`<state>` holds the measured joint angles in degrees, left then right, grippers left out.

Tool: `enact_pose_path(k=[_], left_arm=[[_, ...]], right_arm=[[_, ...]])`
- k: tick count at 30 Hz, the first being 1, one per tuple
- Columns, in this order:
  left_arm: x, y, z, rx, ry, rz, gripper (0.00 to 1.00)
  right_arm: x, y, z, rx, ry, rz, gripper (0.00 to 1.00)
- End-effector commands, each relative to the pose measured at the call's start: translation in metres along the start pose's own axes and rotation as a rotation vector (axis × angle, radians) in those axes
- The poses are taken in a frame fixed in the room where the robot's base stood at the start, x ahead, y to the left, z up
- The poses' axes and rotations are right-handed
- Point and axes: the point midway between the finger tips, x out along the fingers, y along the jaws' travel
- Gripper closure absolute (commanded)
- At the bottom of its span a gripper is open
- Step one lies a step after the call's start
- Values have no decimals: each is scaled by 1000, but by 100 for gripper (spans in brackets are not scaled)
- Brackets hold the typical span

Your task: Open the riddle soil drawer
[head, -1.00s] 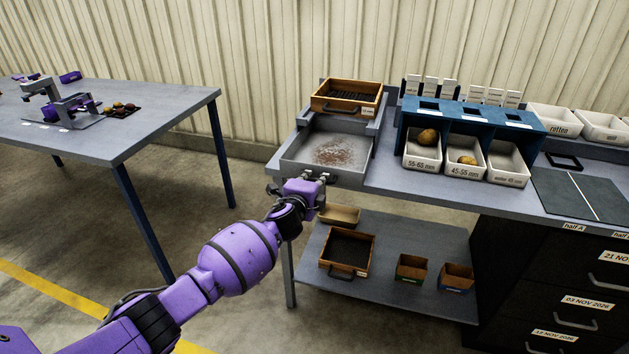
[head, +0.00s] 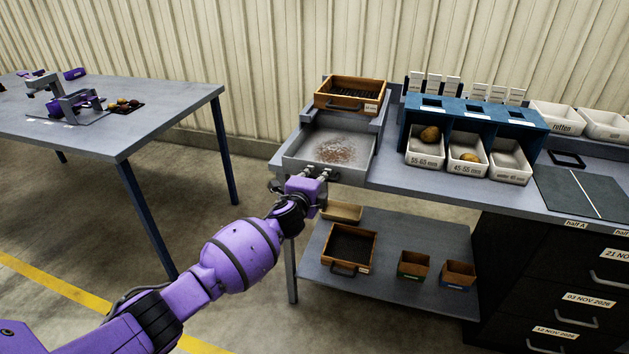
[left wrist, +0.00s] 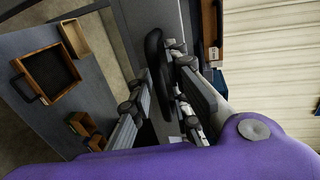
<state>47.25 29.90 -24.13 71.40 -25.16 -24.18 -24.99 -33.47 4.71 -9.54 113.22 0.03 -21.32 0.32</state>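The soil drawer (head: 303,155) is a grey metal tray with brown soil in it, below the wooden riddle (head: 350,92) at the left end of the bench. My left gripper (head: 317,172) is at the drawer's front face in the head view. In the left wrist view, the dark bar handle (left wrist: 154,52) runs between the two fingers of my left gripper (left wrist: 165,85). The fingers are apart, with visible gaps beside the bar; any contact is hard to make out. My right gripper is not in view.
A lower shelf (head: 390,285) holds a wooden sieve (head: 350,248) and small boxes beneath the drawer. A blue stand (head: 475,117) with white potato bins is to the right. Another table (head: 150,120) stands at left, with open floor between.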

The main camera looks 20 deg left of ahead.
Motion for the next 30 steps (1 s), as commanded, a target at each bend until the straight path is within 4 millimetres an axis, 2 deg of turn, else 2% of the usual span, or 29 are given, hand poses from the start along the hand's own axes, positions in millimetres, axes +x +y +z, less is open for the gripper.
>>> enact_pose_path(k=[5,15,21,30], left_arm=[[-15,1,1,1,0,0,83],[-80,2,1,0,0,1,83],[-109,1,2,0,-1,1,83],[-120,0,1,0,-1,0,83]], right_arm=[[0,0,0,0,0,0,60],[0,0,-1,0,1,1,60],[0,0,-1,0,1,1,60],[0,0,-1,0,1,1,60]])
